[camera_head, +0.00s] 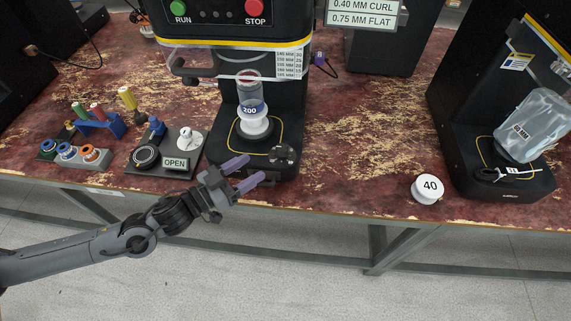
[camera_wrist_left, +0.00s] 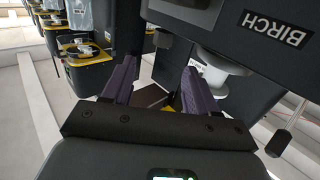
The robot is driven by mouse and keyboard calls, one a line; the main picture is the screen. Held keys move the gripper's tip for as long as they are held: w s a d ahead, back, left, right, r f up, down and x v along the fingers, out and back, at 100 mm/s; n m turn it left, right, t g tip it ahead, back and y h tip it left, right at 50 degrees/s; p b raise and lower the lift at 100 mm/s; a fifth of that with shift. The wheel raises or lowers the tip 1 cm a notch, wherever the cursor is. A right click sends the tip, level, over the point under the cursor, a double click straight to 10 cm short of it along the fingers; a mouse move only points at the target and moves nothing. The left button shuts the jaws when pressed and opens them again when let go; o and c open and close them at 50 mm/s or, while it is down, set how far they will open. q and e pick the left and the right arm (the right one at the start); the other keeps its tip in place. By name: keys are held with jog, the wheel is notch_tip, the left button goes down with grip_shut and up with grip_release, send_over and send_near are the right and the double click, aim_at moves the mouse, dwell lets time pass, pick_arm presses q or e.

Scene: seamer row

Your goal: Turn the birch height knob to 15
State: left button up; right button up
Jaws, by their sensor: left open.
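The middle seamer (camera_head: 238,22) has RUN and STOP buttons. A BIRCH label (camera_wrist_left: 275,29) shows on a seamer in the left wrist view. The fingers also show in the left wrist view (camera_wrist_left: 158,70). My right gripper is out of view.
A jar marked 200 (camera_head: 250,108) stands in the seamer on a white chuck. A height chart (camera_head: 289,64) is above it. An OPEN plate (camera_head: 175,163) and a color ring rack (camera_head: 75,154) are left. A white 40 disc (camera_head: 427,190) lies right, near the table's front edge.

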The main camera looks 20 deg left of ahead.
aim_at(282, 147)
pick_arm(q)
jog(key=shift+w+d+f+b, duration=0.15)
jog(key=shift+w+b, duration=0.2)
jog(key=shift+w, duration=0.05)
jog(key=shift+w+d+f+b, duration=0.1)
jog(key=shift+w+f+b, duration=0.05)
jog(key=shift+w+b, duration=0.2)
jog(key=b+x, duration=0.3)
jog(key=x, duration=0.6)
jog(key=shift+w+d+r, duration=0.15)
jog(key=shift+w+d, duration=0.05)
jog(key=shift+w, duration=0.1)
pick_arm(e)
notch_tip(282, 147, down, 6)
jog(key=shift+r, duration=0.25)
pick_arm(q)
jog(key=c, duration=0.9)
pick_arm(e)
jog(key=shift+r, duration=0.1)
